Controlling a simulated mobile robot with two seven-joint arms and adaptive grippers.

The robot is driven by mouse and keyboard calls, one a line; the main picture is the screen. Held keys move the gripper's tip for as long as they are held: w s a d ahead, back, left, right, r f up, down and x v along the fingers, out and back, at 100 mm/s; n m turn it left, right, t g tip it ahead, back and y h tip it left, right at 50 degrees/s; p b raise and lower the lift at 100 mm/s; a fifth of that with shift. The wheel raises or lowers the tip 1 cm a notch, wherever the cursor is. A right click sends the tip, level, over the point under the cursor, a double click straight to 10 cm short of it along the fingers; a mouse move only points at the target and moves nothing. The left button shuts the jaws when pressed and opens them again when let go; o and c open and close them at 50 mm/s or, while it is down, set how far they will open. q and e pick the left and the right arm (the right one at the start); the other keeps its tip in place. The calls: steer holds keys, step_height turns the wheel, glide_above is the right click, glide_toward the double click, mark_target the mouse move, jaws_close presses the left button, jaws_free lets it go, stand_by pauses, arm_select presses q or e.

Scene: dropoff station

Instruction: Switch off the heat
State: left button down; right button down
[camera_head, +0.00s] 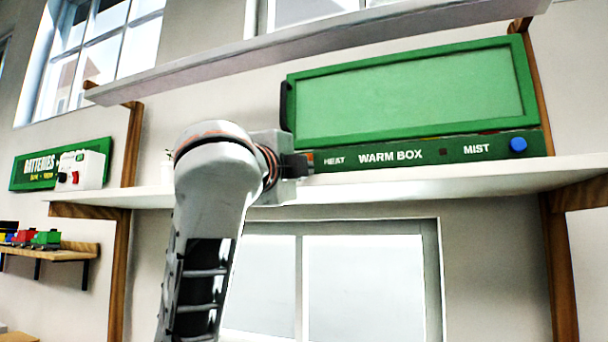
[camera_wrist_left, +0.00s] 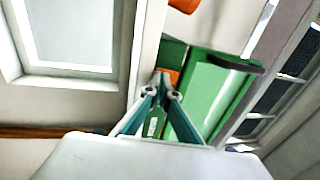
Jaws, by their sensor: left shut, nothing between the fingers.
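The green warm box (camera_head: 405,154) stands on the white shelf, with its lighter green front panel (camera_head: 410,90) above the strip of labels. The word HEAT is at the strip's left end. A small orange part (camera_head: 310,156) shows beside it, largely hidden by my left gripper (camera_head: 298,164). In the left wrist view, my left gripper (camera_wrist_left: 164,93) is shut and empty, its tips at an orange part (camera_wrist_left: 171,76) on the green box. I cannot tell whether they touch. A blue knob (camera_head: 518,145) sits right of MIST. My right gripper is out of view.
The white shelf (camera_head: 420,182) runs below the box, and another shelf (camera_head: 320,42) crosses above it. A black handle (camera_head: 285,106) is at the panel's left edge.

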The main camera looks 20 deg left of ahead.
arm_select(q)
steer(key=v, duration=1.2)
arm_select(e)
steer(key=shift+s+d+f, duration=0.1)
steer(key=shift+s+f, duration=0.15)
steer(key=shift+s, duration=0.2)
arm_select(q)
steer(key=shift+d, duration=0.1)
